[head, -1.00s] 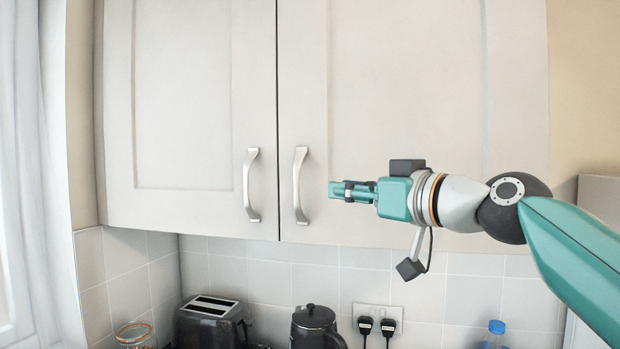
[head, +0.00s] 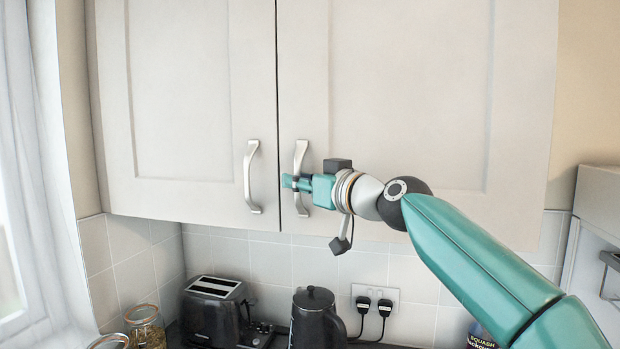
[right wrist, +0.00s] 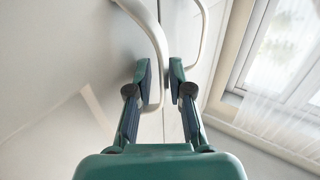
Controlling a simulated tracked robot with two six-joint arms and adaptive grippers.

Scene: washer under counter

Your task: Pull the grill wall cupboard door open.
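Two pale wall cupboard doors hang side by side, both looking closed: a left door (head: 185,90) and a right door (head: 400,90). Nothing in view marks which is the grill one. The right door's silver bow handle (head: 301,150) stands upright near the middle gap. My right gripper (head: 290,182) reaches it from the right, fingertips just past the bar. My left gripper is out of view.
The left door's handle (head: 249,176) is close to my fingertips. Below are a toaster (head: 213,308), a dark kettle (head: 316,322), plugs (head: 374,303) and glass jars (head: 146,328). A window (head: 15,250) is at the left.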

